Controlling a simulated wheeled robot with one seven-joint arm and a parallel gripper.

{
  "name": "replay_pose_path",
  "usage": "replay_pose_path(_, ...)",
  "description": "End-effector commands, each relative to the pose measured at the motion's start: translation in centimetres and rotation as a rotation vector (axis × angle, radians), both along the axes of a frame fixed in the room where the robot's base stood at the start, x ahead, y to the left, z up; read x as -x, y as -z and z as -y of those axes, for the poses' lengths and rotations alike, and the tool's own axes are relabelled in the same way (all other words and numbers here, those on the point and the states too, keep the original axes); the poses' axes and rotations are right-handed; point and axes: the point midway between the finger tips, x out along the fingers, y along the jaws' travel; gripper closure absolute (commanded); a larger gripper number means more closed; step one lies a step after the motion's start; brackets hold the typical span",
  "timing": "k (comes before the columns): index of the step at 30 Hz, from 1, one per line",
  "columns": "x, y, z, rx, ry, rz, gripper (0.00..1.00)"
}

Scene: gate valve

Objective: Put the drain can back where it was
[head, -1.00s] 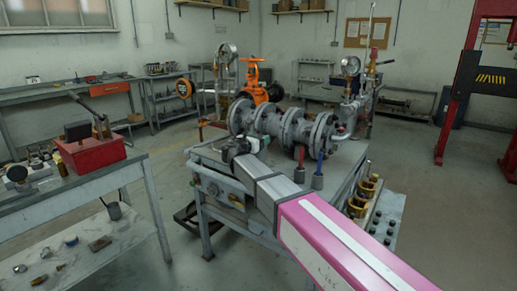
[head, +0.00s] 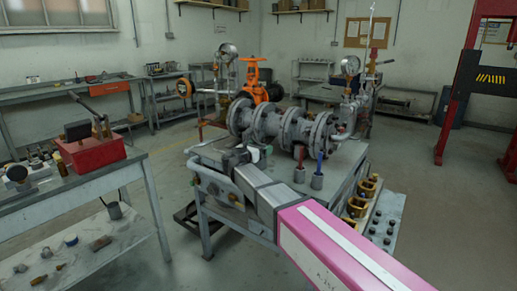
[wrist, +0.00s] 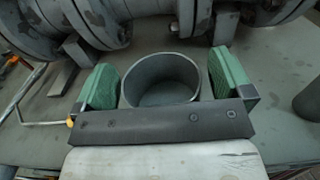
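The drain can is a grey, open-topped cylinder (wrist: 160,98) in the wrist view, seen from above and looking empty. It stands between the two green finger pads of my gripper (wrist: 164,72). The left pad is very close to its wall, and a narrow gap shows at the right pad. The gripper bar hides the can's near lower side. In the head view, my gripper (head: 248,154) is low over the left front part of the valve bench (head: 345,160), and the can cannot be made out there.
Flanged grey pipework (head: 285,125) lies just behind the gripper. Grey holders with red- and blue-handled tools (head: 317,180) stand to its right. A bent metal bar (wrist: 38,105) is left of the can. A side bench with a red box (head: 95,153) stands left.

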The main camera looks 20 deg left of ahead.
Motion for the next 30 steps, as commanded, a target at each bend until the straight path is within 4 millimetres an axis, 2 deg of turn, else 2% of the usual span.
replay_pose_path(8,0.2,-0.3,0.0,0.000,-0.001,0.000,0.02)
replay_pose_path(11,1.5,-0.3,-0.3,0.001,-0.001,0.000,0.02)
replay_pose_path(24,9.4,-0.3,-2.6,0.000,-0.002,-0.001,0.02)
replay_pose_path(30,11.2,-0.3,-3.2,0.000,0.000,0.000,0.02)
